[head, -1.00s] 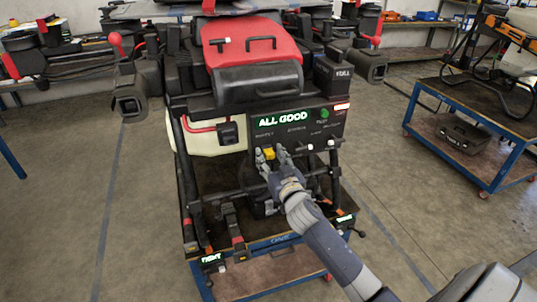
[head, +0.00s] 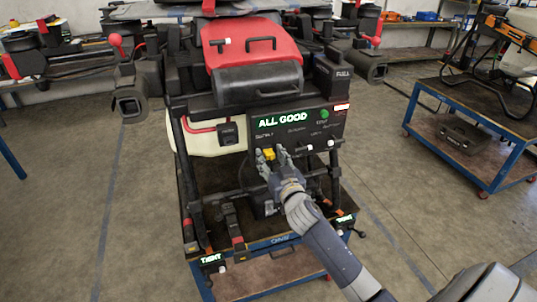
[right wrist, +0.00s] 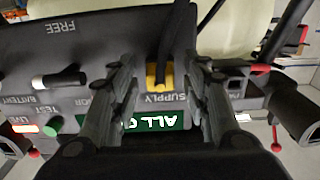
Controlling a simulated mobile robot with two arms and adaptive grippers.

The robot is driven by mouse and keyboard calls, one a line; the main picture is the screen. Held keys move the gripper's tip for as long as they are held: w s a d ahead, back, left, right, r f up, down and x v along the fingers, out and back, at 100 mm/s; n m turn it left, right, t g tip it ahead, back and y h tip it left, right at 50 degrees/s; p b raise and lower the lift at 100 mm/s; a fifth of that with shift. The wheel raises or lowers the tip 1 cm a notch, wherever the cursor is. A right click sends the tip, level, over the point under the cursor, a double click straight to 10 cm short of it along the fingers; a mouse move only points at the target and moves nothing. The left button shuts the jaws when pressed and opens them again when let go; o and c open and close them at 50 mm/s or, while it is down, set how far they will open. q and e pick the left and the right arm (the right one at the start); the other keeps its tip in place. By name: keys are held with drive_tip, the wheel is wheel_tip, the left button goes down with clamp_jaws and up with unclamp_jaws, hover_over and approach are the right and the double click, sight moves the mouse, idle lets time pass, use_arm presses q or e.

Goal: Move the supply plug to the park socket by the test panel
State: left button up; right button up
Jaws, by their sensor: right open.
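The supply plug (head: 269,154) is a small yellow block on the front of the dark test panel (head: 335,128), below the lit ALL GOOD sign. In the right wrist view, upside down, the yellow plug (right wrist: 160,76) sits by the SUPPLY label, with a black cable running up from it. My right gripper (head: 272,158) is at the panel with its fingers open on either side of the plug. In the wrist view the gripper (right wrist: 163,80) shows gaps between the fingers and the plug. My left gripper is out of view.
A black lever with a white tip (right wrist: 60,80) stands out from the panel beside one finger. A drone with a red-topped case (head: 250,45) sits above, on a blue-framed cart (head: 265,243). Another blue cart (head: 480,125) stands at right. Floor is clear between them.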

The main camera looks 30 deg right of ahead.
clamp_jaws()
drive_tip(key=p+v, duration=0.1)
drive_tip(key=v, duration=0.5)
idle(1.2)
